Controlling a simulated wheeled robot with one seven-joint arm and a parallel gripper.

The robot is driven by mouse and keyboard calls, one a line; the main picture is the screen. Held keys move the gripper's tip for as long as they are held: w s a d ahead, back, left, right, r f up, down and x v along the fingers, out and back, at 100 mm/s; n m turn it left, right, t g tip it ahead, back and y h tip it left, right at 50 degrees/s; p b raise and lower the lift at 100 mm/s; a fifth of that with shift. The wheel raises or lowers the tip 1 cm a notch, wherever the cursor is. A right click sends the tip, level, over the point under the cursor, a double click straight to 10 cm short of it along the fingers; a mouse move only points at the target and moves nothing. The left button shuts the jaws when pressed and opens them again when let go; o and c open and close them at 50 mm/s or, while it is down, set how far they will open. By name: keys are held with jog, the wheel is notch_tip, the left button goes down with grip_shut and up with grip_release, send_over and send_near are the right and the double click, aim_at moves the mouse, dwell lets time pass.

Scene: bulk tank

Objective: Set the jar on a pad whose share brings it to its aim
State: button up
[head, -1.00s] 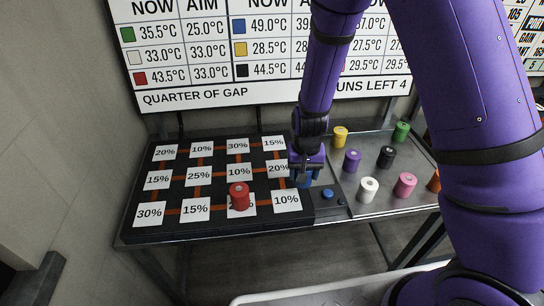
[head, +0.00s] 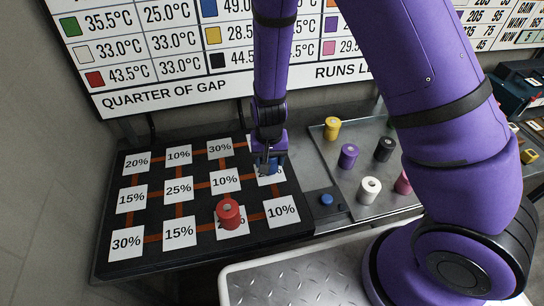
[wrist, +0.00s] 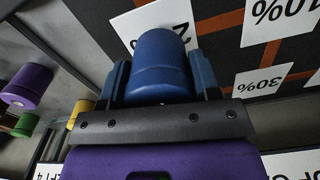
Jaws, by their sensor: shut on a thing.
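The blue jar (head: 275,164) is gripped between the fingers of my gripper (head: 268,163), which is shut on it. In the head view it is over the pad in the middle row of the right column (head: 268,181), whose print it mostly hides. The wrist view shows the jar (wrist: 160,62) upright between both fingers, with a white pad (wrist: 140,25) partly behind it. I cannot tell whether the jar touches the pad. The wall board (head: 215,50) lists NOW and AIM temperatures, with "QUARTER OF GAP" below; my arm hides part of it.
A red jar (head: 228,215) stands on a bottom-row pad. Other pads, such as 25% (head: 179,189), are bare. The steel tray (head: 328,170) at right holds yellow (head: 332,129), purple (head: 348,157), black (head: 384,150) and white (head: 370,191) jars. A blue button (head: 326,199) sits between.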

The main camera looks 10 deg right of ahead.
jog(key=shift+f, duration=0.7)
jog(key=o, duration=1)
jog(key=shift+f, duration=0.15)
notch_tip(320, 180, up, 11)
jog(key=shift+a+f, duration=0.1)
jog(key=shift+r, duration=0.8)
